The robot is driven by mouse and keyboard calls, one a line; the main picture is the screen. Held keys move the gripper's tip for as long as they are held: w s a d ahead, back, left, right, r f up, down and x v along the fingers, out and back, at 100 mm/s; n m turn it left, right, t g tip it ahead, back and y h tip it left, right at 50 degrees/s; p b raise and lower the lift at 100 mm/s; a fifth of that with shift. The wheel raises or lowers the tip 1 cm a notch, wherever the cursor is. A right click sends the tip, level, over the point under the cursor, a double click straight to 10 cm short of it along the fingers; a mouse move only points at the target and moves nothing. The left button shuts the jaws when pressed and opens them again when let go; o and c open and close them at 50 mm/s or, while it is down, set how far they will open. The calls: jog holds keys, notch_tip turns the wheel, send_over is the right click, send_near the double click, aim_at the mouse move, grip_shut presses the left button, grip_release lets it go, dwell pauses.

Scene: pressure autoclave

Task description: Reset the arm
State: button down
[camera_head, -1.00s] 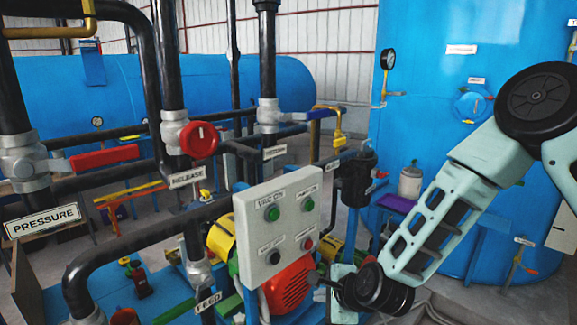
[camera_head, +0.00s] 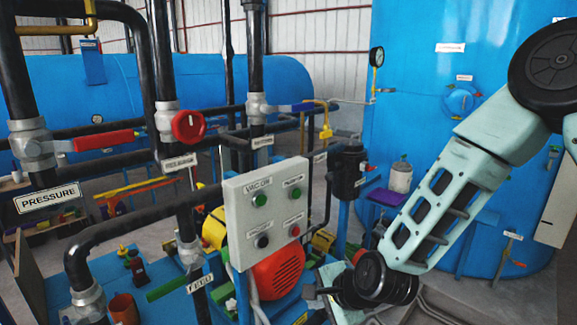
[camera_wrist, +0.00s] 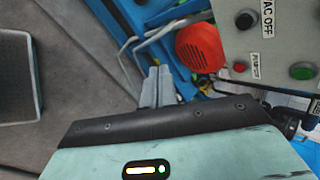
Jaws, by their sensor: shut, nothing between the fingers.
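My gripper (camera_wrist: 158,86) shows in the wrist view with its grey fingers together and nothing between them. It is over the floor, left of the red motor cover (camera_wrist: 199,47) and the grey control box (camera_wrist: 262,30). In the head view my arm comes down from the upper right, and its wrist end is low, right of the control box (camera_head: 264,213). The fingers are too small to make out in that view. The box carries green, black and red buttons.
A red round valve handle (camera_head: 188,126) and a red lever (camera_head: 103,140) sit on black pipes at left. A blue tank (camera_head: 425,130) stands behind my arm. The red motor cover (camera_head: 279,270) lies below the box. A grey tray (camera_wrist: 16,90) is at left in the wrist view.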

jog(key=s+d+r+n+g+h+b, duration=0.1)
jog(key=s+d+r+n+g+b, duration=0.1)
jog(key=s+n, duration=0.4)
jog(key=s+d+r+n+g+h+b, duration=0.2)
jog(key=s+d+n, duration=0.1)
jog(key=s+n, duration=0.4)
jog(key=s+d+r+n+g+h+b, duration=0.1)
jog(key=s+d+r+n+g+b, duration=0.1)
jog(key=s+n, duration=0.5)
jog(key=s+d, duration=0.1)
jog(key=s, duration=0.4)
jog(key=shift+r+h+b, duration=0.3)
jog(key=shift+r+h, duration=0.1)
